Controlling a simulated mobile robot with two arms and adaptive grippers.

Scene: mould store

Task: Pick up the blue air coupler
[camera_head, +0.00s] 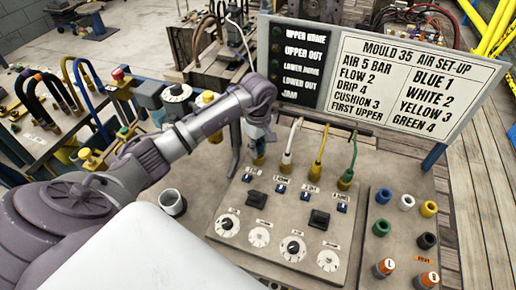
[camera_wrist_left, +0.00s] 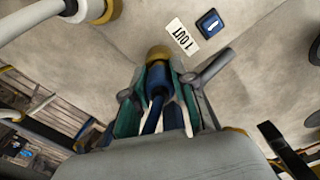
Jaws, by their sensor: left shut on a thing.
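My left gripper (camera_head: 261,133) reaches down at the back left of the grey control panel (camera_head: 236,200). In the left wrist view its fingers are closed around the blue air coupler (camera_wrist_left: 157,82), with a blue hose running back toward the wrist. The coupler's front end is at a brass-coloured socket (camera_wrist_left: 158,53) beside the "1 OUT" label (camera_wrist_left: 182,37). I cannot tell whether it is still seated there. In the head view the gripper mostly hides the coupler. My right gripper is not in view.
White (camera_head: 287,160), yellow (camera_head: 317,168) and green (camera_head: 347,176) hose couplers stand in a row to the right. A set-up sign (camera_head: 405,75) rises behind. A plate of coloured rings (camera_head: 400,250) lies at right.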

